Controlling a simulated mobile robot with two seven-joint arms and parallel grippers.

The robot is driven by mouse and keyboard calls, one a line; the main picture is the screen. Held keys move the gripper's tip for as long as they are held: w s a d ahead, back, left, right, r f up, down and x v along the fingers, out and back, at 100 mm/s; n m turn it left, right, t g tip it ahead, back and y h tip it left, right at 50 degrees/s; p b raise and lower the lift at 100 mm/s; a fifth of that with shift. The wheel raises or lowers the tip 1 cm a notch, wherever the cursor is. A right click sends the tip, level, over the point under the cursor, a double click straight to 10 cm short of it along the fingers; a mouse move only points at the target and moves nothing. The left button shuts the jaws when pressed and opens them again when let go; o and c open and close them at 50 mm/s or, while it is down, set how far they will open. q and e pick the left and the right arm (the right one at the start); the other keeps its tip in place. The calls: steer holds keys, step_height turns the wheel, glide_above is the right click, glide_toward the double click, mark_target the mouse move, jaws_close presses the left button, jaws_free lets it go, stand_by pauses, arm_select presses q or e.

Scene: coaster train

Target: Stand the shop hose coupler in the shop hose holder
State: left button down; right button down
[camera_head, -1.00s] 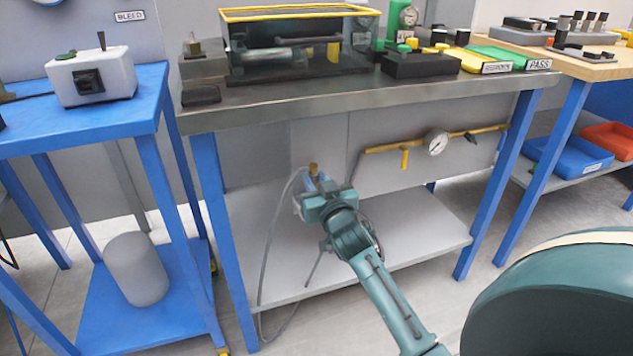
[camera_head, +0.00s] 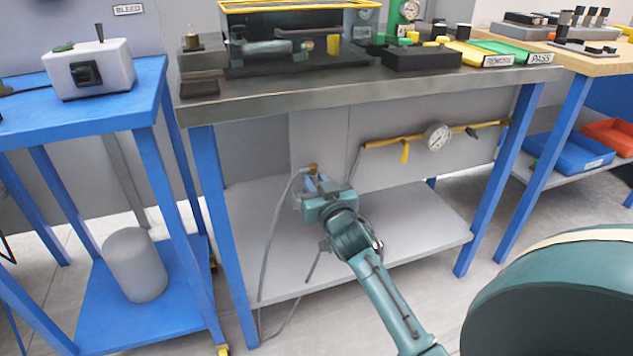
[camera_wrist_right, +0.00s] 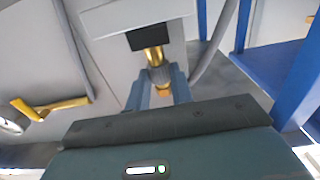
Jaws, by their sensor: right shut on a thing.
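My right gripper (camera_head: 315,188) is shut on the shop hose coupler, under the front of the steel bench. The coupler's brass end (camera_head: 313,168) shows just above the fingers in the head view. In the right wrist view the coupler (camera_wrist_right: 156,62), brass with a grey collar, shows between the blue-grey fingers of my right gripper (camera_wrist_right: 160,80). Its far brass part meets a black block (camera_wrist_right: 150,36) by a light grey plate (camera_wrist_right: 105,18). I cannot tell whether this block is the shop hose holder, or whether the coupler is seated. My left gripper is not in view.
A grey hose (camera_head: 267,235) loops down left of the gripper, past the lower shelf (camera_head: 420,235). A yellow pipe with a gauge (camera_head: 437,137) runs along the panel at right. A blue bench leg (camera_head: 222,245) stands at left. The shelf's right part is clear.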

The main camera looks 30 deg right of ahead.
steer(key=shift+f+b, duration=0.35)
steer(key=shift+f, duration=0.3)
steer(key=c, duration=1.1)
jaws_free()
steer(key=shift+c, duration=0.2)
